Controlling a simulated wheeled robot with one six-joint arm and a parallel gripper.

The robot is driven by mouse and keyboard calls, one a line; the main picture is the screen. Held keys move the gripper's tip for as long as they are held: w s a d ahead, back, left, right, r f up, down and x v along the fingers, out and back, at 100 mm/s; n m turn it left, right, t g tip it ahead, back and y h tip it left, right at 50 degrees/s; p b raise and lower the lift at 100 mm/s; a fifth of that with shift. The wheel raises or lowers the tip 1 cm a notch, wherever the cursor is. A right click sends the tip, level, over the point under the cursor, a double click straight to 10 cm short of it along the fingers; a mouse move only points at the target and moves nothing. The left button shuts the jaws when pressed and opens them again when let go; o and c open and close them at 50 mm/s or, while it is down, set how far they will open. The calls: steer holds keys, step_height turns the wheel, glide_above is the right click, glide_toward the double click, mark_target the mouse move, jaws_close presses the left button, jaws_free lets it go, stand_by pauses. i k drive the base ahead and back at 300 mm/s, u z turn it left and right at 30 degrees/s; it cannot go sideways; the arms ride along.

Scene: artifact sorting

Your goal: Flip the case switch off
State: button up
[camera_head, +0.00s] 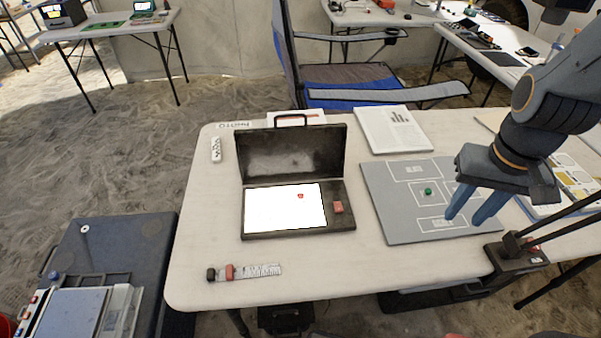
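The case (289,230) is a dark box standing open on the white table, with its lid raised at the back. Its white panel (272,212) glows brightly, and a small red object (300,196) lies on the panel. A red switch (338,207) sits in the case's right-hand section; its exact position is too small to tell. My gripper (465,217) is to the right of the case, over the grey sorting board, with its blue fingers pointing down. The fingers are apart and nothing shows between them.
The grey board (395,215) has outlined areas and a small green piece (428,191). A ruler-like strip (258,271) lies in front of the case and a white remote (216,149) to its left. Papers (380,143) lie behind. A camping chair (350,85) stands beyond the table.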

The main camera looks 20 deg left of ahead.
mark_target(337, 205)
steer(key=k, duration=0.4)
steer(key=u, duration=0.8)
steer(key=i, duration=0.5)
steer(key=z, duration=0.05)
